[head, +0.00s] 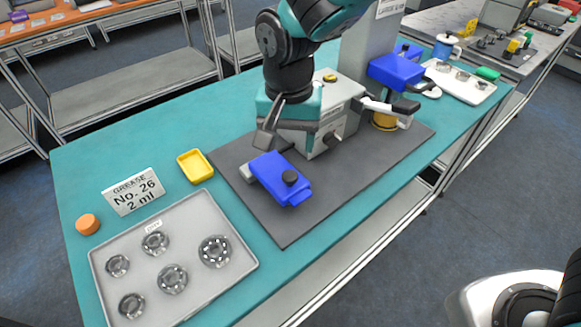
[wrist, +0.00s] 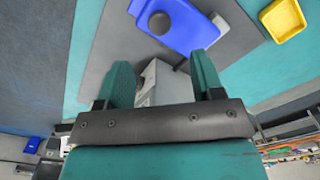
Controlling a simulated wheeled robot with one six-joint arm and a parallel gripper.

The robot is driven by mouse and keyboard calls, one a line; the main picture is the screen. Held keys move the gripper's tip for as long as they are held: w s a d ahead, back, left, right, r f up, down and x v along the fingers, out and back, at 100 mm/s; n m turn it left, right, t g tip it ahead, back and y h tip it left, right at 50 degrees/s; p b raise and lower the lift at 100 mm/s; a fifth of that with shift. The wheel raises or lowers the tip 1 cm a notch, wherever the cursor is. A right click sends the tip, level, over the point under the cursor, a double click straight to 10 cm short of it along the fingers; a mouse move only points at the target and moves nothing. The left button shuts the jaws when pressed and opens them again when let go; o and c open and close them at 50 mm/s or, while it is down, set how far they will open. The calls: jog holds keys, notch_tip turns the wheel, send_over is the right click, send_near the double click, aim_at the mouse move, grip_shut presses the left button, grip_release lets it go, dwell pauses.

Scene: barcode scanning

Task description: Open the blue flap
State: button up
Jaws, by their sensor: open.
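The blue flap (head: 280,180) is a flat blue piece with a round black knob (head: 289,177). It lies low at the front of the grey machine (head: 335,110) on the dark mat. In the wrist view the blue flap (wrist: 190,30) shows at the top, with its black knob (wrist: 159,23) near the left end. My gripper (wrist: 162,75) is open, its two teal fingers apart with nothing held between them. In the head view my gripper (head: 285,128) is by the machine, behind the flap and apart from it. The arm hides part of the machine.
A yellow tray (head: 195,166) and a grease sign (head: 133,191) stand left of the dark mat (head: 285,230). A grey tray (head: 190,290) holds several bearings. The mat in front of the flap is clear.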

aim_at(290, 174)
notch_tip(290, 174, down, 9)
jog(key=shift+f+p, duration=0.1)
jog(key=shift+p, duration=0.5)
grip_shut()
jog(key=shift+r, duration=0.2)
